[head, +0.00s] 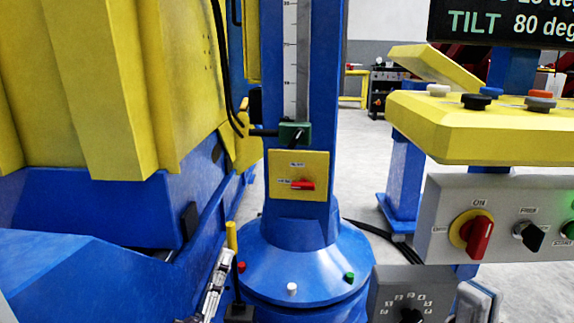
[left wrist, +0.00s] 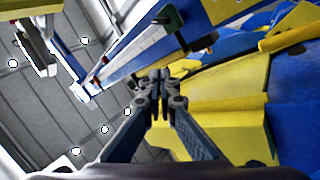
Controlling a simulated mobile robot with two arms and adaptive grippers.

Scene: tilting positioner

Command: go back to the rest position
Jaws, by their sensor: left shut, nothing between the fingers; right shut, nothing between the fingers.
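My left gripper (left wrist: 158,80) shows in the left wrist view with its two dark fingertips together and nothing between them. In the head view a slim grey metal part low on the left, beside the blue machine base, looks like part of my left gripper (head: 221,264); its fingers are hard to make out there. I do not see my right gripper in either view. The tilting positioner's big yellow part (head: 110,90) and blue frame (head: 90,215) fill the left of the head view.
A blue column (head: 300,212) with a scale and a green slider (head: 294,133) stands in the middle. A yellow-handled lever (head: 232,236) stands near its base. At right are a yellow button console (head: 480,140), a grey switch panel (head: 445,235) and a display reading TILT 80 deg (head: 508,22).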

